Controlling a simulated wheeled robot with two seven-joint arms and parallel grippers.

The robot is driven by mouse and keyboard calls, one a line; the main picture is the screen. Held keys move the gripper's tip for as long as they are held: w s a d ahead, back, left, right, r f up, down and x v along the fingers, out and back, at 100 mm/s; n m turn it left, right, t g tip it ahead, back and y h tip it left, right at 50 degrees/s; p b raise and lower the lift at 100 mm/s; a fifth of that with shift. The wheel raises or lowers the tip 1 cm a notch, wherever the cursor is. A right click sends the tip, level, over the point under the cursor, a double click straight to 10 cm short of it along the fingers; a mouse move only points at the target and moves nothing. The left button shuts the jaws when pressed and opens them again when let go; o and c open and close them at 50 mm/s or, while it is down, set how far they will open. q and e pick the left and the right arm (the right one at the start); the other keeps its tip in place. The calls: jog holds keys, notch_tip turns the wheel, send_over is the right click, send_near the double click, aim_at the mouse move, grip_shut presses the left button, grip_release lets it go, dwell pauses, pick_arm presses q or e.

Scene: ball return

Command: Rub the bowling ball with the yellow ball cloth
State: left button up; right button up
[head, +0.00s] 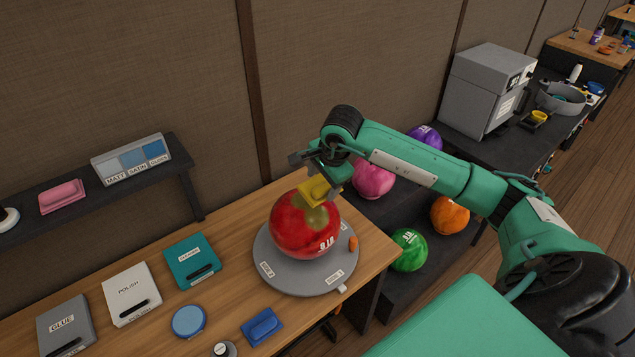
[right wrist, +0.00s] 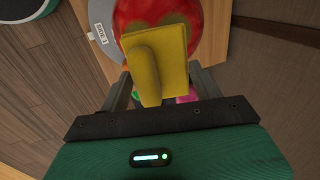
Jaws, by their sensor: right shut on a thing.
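The red bowling ball (head: 300,232) sits on a round grey turntable (head: 290,283) on the wooden bench. A dull olive-yellow patch shows on its upper right side. My right gripper (head: 318,176) is above the ball and shut on the yellow ball cloth (head: 314,190), a block-like pad with a handle. In the right wrist view the cloth (right wrist: 155,62) is between the fingers, in front of the red ball (right wrist: 200,20). The cloth is at the ball's top; I cannot tell whether it touches. My left gripper is not in view.
On the bench stand teal (head: 192,261), white (head: 132,293) and grey boxes, a blue round pad (head: 189,321) and a blue block (head: 262,327). A shelf (head: 110,190) runs along the wall at left. Several coloured balls lie on a dark rack at right, behind my right arm.

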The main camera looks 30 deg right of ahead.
jog(key=shift+s+f, duration=0.2)
jog(key=shift+s, duration=0.15)
jog(key=b+x, duration=0.1)
jog(key=x, duration=0.1)
jog(key=b+x, duration=0.1)
jog(key=shift+w+f, duration=0.3)
jog(key=shift+w, duration=0.05)
jog(key=shift+w+f, duration=0.15)
jog(key=shift+f, duration=0.55)
jog(key=shift+w+f, duration=0.1)
jog(key=shift+b+x, duration=1)
jog(key=shift+b, duration=0.3)
jog(key=shift+a, duration=0.1)
